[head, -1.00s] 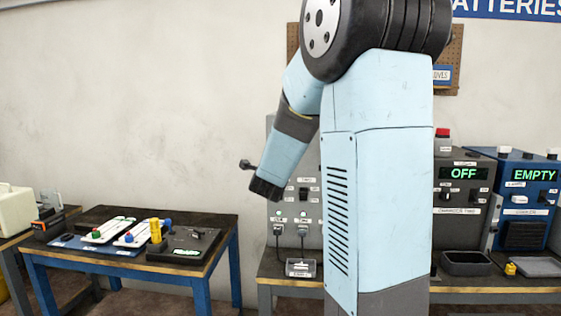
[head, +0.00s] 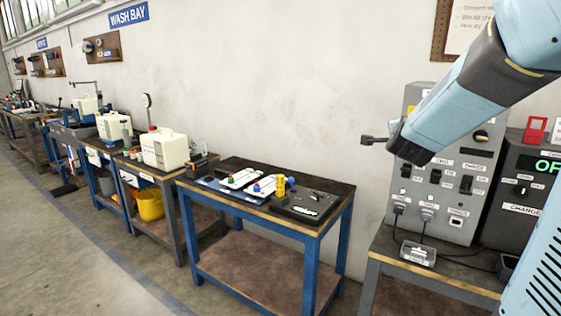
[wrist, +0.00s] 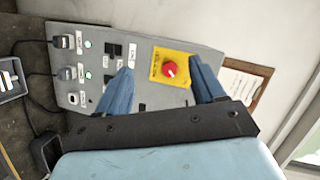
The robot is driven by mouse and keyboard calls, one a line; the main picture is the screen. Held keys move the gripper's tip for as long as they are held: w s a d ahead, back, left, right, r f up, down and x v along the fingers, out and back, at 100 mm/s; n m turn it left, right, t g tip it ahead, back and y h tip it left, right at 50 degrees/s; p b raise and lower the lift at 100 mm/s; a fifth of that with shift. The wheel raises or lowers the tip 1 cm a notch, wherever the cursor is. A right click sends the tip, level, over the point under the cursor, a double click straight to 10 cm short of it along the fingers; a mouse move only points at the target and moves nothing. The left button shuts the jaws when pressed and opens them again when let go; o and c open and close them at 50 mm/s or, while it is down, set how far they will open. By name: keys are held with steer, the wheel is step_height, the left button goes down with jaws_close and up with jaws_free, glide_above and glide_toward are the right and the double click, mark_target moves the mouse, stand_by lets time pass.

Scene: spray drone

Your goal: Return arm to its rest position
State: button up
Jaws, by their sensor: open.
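My arm, light blue and dark grey, reaches in from the right edge of the head view. In that view its gripper end is mostly hidden behind the dark wrist link, with only a small dark part showing at its left. In the wrist view the two blue fingers of my gripper (wrist: 165,90) stand well apart with nothing between them. Behind them is a grey control panel (wrist: 85,68) with switches, green lights and a red knob on a yellow plate (wrist: 168,68). The panel (head: 440,205) also shows in the head view, behind and below my wrist.
A blue-legged table (head: 250,232) holds white boards and a dark case (head: 305,206). A white jug (head: 165,148) and a yellow bucket (head: 150,204) are further left. A dark charger box (head: 520,195) stands right of the panel. Open floor (head: 60,240) lies at the lower left.

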steer(key=s+a+f+n+g+y, duration=0.1)
steer(key=s+a+n+g, duration=0.1)
steer(key=s+n, duration=0.3)
steer(key=s+a+f+n+g+y, duration=0.1)
steer(key=s+a+n, duration=0.4)
steer(key=s, duration=0.5)
steer(key=s+a+f+n+g+y, duration=0.1)
steer(key=s+a+n+g+y, duration=0.2)
steer(key=s+n, duration=0.2)
steer(key=s, duration=0.2)
steer(key=shift+s+a+f+g, duration=0.3)
steer(key=shift+s+g, duration=0.05)
steer(key=shift+g, duration=0.05)
steer(key=s+n, duration=0.1)
steer(key=s, duration=0.1)
steer(key=s+f+n+g, duration=0.1)
steer(key=s, duration=0.2)
steer(key=s+f+n+g, duration=0.1)
steer(key=s, duration=0.2)
steer(key=shift+d, duration=0.25)
steer(key=shift+c, duration=0.2)
